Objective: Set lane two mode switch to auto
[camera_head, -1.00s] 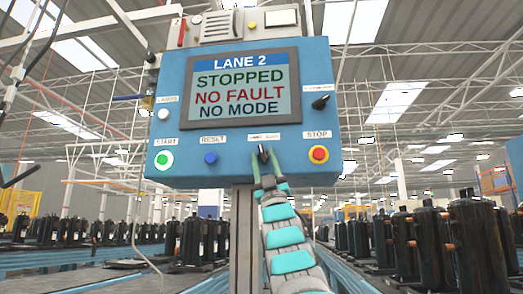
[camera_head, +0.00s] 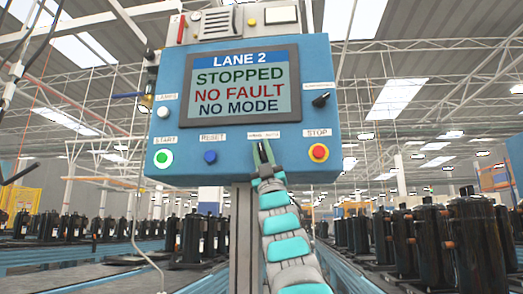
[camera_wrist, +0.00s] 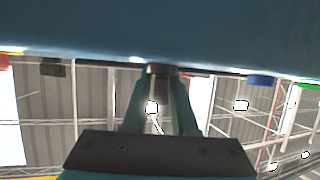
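The blue lane 2 control panel (camera_head: 172,87) fills the upper middle of the head view. Its screen (camera_head: 240,88) reads STOPPED, NO FAULT, NO MODE. The dark knob at the bottom middle of the panel, between the RESET and STOP buttons, is mostly hidden by my gripper (camera_head: 263,151); its label is too small to read. In the wrist view the dark knob (camera_wrist: 162,69) shows between the tips of my gripper (camera_wrist: 163,80). The fingers are apart along their length, with their tips beside the knob. I cannot tell whether they press on it or which way the knob points.
A green-lit START button (camera_head: 163,159), a blue RESET button (camera_head: 210,157) and a red STOP button (camera_head: 318,152) lie along the panel's lower edge. Another black switch (camera_head: 320,100) sits higher at right. Black compressors (camera_head: 474,235) stand on both sides behind.

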